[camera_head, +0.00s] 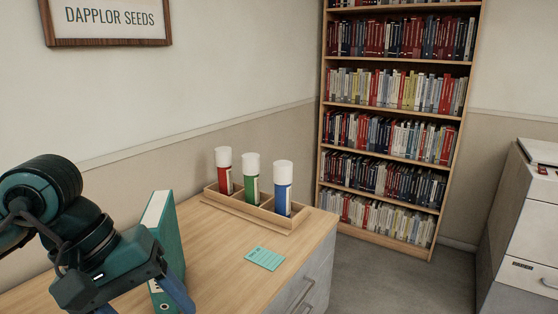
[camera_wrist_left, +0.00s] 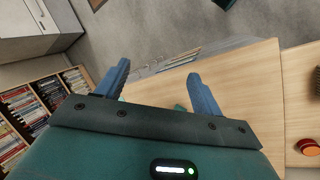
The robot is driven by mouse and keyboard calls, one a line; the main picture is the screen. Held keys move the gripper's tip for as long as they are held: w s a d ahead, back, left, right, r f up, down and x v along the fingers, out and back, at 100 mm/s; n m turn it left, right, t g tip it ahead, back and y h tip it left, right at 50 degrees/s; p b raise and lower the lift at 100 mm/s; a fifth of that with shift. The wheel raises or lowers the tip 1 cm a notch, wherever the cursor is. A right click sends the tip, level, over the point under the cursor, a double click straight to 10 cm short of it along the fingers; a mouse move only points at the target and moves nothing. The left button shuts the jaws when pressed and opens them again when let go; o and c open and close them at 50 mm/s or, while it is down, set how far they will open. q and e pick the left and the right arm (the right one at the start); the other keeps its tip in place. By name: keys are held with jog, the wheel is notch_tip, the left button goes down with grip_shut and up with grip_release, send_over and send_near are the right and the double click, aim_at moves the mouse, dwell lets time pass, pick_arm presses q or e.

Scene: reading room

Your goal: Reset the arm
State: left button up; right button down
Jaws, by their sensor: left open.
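My left arm comes in from the left in the head view, over the wooden desk (camera_head: 205,245). My left gripper (camera_head: 145,300) is at the bottom left, pointing down, in front of the teal binder (camera_head: 166,232), which stands upright on the desk. I cannot tell whether they touch. In the left wrist view the two blue fingers of the gripper (camera_wrist_left: 158,75) are apart with nothing held between them. Small teal patches show behind the gripper body there, mostly hidden. My right gripper is in neither view.
A wooden tray (camera_head: 282,228) holds red (camera_head: 224,181), green (camera_head: 252,187) and blue (camera_head: 282,198) white-capped tubes. A teal card (camera_head: 265,258) lies in front. A bookcase (camera_head: 328,150) and white cabinet (camera_head: 525,235) stand beyond. A red round object (camera_wrist_left: 308,147) shows in the wrist view.

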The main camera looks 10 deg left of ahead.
pick_arm(q)
jog(key=s+d+r+n+g+h+p, duration=0.1)
jog(key=d+r+n+g+h, duration=0.15)
jog(key=d+n+h, duration=0.5)
jog(key=s+d+r+n+g+h+p, duration=0.1)
jog(key=d+r+n+h, duration=0.2)
jog(key=d+n+h, duration=0.45)
jog(key=w+a+f+n+t+y, duration=0.2)
jog(key=w+f+n+t+y, duration=0.15)
jog(key=n+t, duration=0.55)
jog(key=w+a+f+n+t+y+p, duration=0.1)
jog(key=w+a+f+n+t+y, duration=0.3)
jog(key=n, duration=1)
jog(key=w+a+f+n+t+y, duration=0.1)
jog(key=w+f+n+t, duration=0.3)
jog(key=n+t, duration=0.55)
jog(key=s+a+f+n+g+y, duration=0.1)
jog(key=s+f+n+g+y, duration=0.1)
jog(key=f, duration=0.6)
jog(key=s+a+f+n+g+y, duration=0.1)
jog(key=s+f+n+g+y, duration=0.2)
jog(key=s+f+n, duration=0.3)
jog(key=s+a+f+n+g+y+p, duration=0.1)
jog(key=s+f+n+g, duration=0.3)
jog(key=f+n, duration=0.5)
jog(key=shift+s+f+y, duration=0.5)
jog(key=shift+s+y, duration=0.05)
jog(key=shift+y, duration=0.3)
